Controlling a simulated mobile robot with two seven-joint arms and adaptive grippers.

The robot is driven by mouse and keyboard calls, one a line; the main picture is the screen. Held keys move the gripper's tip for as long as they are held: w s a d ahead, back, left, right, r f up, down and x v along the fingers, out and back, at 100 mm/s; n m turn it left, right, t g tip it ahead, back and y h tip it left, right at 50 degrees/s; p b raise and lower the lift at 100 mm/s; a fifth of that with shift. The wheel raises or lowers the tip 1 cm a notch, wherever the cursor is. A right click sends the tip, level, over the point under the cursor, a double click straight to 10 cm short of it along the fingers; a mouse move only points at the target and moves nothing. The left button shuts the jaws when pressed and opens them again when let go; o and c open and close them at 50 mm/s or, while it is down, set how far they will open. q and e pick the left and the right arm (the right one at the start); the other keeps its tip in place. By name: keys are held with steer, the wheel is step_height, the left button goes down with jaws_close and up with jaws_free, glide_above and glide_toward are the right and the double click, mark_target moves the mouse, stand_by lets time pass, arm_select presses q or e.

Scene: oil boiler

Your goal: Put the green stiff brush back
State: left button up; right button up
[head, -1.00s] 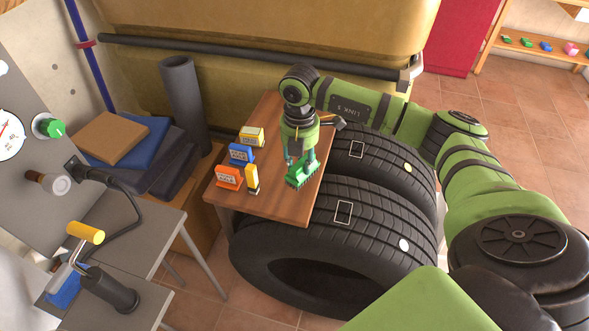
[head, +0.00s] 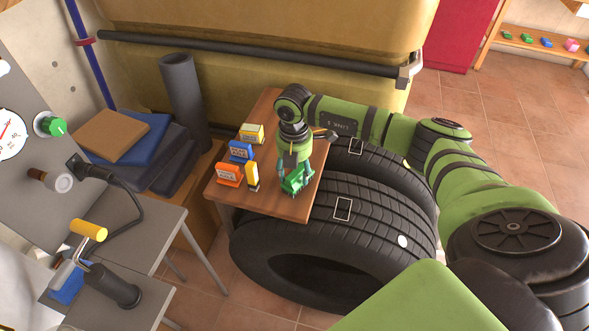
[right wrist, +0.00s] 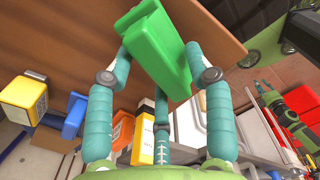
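The green stiff brush (head: 297,181) is at the front right of the small wooden table, under my right gripper. In the right wrist view, the brush (right wrist: 158,45) shows as a green block lying aslant between the teal fingers. My right gripper (head: 296,176) points down over the tabletop. In the wrist view, my right gripper (right wrist: 158,58) has fingertips against both sides of the brush with no clear gap, and a third finger below it. I cannot tell whether the brush touches the wood.
The wooden table (head: 280,207) also carries an orange block (head: 229,174), a blue block (head: 241,151), a narrow yellow block (head: 252,177) and a pale yellow block (head: 251,133), left of my gripper. Large tires (head: 375,218) stand close on the right.

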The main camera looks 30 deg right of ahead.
mark_target(294, 171)
steer(key=shift+r, duration=0.1)
steer(key=shift+r, duration=0.6)
step_height(294, 171, up, 11)
steer(key=b, duration=0.1)
steer(key=shift+b, duration=0.4)
steer(key=shift+a, duration=0.1)
stand_by(0.8)
